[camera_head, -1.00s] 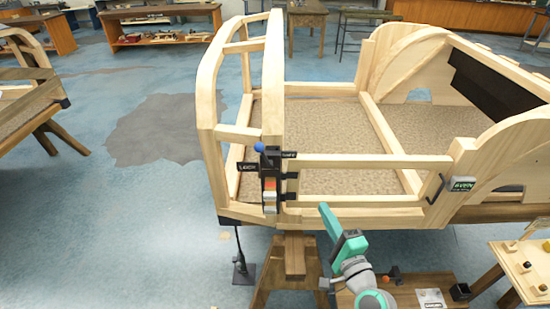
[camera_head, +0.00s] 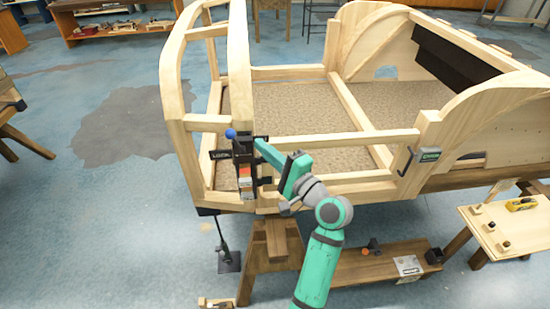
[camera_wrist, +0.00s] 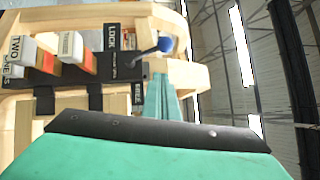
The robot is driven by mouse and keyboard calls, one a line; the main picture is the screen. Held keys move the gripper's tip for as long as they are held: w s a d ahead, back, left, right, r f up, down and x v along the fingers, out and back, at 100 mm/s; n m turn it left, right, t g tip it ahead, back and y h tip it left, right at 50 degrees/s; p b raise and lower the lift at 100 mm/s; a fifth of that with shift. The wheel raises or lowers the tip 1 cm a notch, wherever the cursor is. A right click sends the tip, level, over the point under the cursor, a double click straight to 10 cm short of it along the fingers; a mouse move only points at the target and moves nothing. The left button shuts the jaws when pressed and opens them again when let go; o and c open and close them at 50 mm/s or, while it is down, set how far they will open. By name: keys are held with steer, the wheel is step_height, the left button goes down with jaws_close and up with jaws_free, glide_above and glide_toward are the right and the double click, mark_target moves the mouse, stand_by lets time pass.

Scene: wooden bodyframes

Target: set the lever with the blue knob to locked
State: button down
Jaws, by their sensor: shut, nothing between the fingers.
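The lever's blue knob (camera_head: 230,133) stands at the top of a black latch plate (camera_head: 243,150) on the wooden frame's near corner post. The knob sits up and to the left, on the side of the label reading LOCK (camera_head: 220,155). In the wrist view the blue knob (camera_wrist: 165,44) is beside the LOCK label (camera_wrist: 112,38); a second label is partly hidden. My gripper (camera_head: 259,144) is shut and empty, just right of the knob, its tip near the plate. Its teal fingers (camera_wrist: 162,97) show below the knob in the wrist view, apparently apart from it.
The frame's horizontal rail (camera_head: 345,141) runs right from the latch, close to my gripper. A green-labelled plate with a black handle (camera_head: 429,154) is farther right. A sawhorse (camera_head: 275,245) stands below. Floor to the left is open.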

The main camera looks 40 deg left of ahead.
mark_target(236, 142)
steer(key=shift+s+a+r, duration=0.15)
steer(key=shift+s+a, duration=0.25)
steer(key=shift+a, duration=0.3)
steer(key=shift+s+a+r, duration=0.15)
steer(key=shift+s+a, duration=0.3)
steer(key=shift+a, duration=0.3)
steer(key=shift+s+a+r, duration=0.15)
steer(key=shift+s+a, duration=0.25)
steer(key=shift+a, duration=0.3)
